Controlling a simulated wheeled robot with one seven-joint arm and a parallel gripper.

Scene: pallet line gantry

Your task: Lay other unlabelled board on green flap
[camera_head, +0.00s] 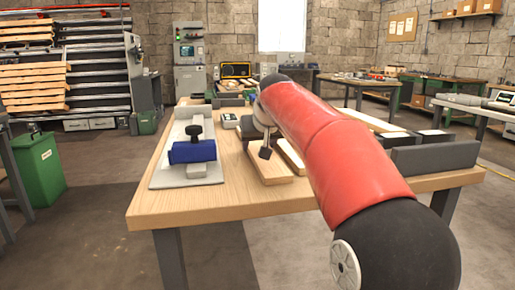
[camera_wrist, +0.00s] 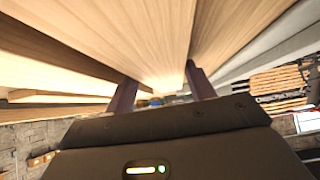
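A pale wooden board (camera_head: 272,170) lies near the front middle of the table. A second pale board (camera_head: 291,157) lies just to its right, partly behind my arm. My gripper (camera_head: 264,152) points down at the first board. In the wrist view my two dark fingers (camera_wrist: 163,84) stand apart, one on each side of a wooden board (camera_wrist: 145,35). I cannot tell whether they press on it. No labels are readable on the boards. I cannot make out a green flap; my arm hides part of the table.
A grey plate (camera_head: 160,178) with a blue block (camera_head: 192,152) and black knob stands at the table's left. A dark grey block (camera_head: 435,157) lies at the right edge. An open yellow-edged case (camera_head: 237,70) is at the back.

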